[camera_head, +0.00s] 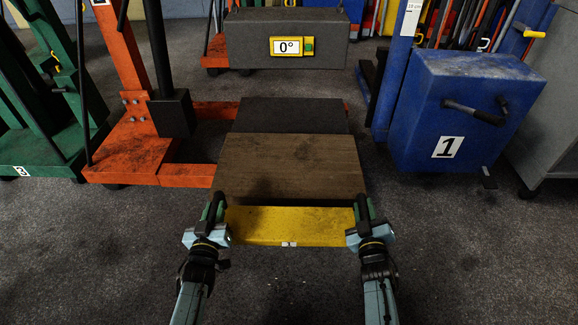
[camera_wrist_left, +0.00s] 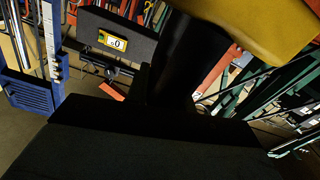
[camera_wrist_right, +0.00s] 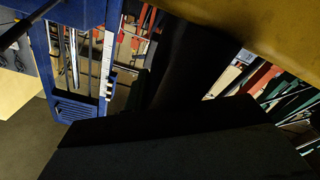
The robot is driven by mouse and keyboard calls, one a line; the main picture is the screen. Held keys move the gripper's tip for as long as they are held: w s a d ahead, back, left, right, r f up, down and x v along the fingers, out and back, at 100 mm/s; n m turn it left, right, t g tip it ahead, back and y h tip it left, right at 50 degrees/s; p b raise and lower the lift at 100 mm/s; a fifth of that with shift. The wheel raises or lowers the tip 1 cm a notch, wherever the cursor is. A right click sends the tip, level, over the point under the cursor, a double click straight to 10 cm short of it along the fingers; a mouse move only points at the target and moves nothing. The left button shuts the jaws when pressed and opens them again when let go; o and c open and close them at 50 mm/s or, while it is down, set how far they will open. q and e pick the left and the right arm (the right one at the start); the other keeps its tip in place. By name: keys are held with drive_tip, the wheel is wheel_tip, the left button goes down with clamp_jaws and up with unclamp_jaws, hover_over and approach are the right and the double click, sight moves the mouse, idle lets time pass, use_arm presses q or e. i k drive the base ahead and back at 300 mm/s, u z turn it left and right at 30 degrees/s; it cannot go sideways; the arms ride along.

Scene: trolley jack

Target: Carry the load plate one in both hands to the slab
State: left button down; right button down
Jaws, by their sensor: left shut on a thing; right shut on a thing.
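The yellow load plate (camera_head: 290,226) has a small white label on its near edge. My left gripper (camera_head: 215,208) is shut on its left end and my right gripper (camera_head: 364,208) is shut on its right end. The plate looks about level. It also fills the upper right of the left wrist view (camera_wrist_left: 262,25) and of the right wrist view (camera_wrist_right: 275,22). A brown slab (camera_head: 290,163) lies just beyond the plate, with a dark grey block (camera_head: 293,115) behind it. I cannot tell whether the plate touches the brown slab.
A grey block with a yellow "0°" display (camera_head: 291,46) stands at the back. An orange jack frame (camera_head: 130,155) is on the left, with a green one (camera_head: 40,145) beyond. A blue box marked 1 (camera_head: 465,105) stands on the right. The near floor is clear on both sides.

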sight(289, 168)
drive_tip(key=i, duration=1)
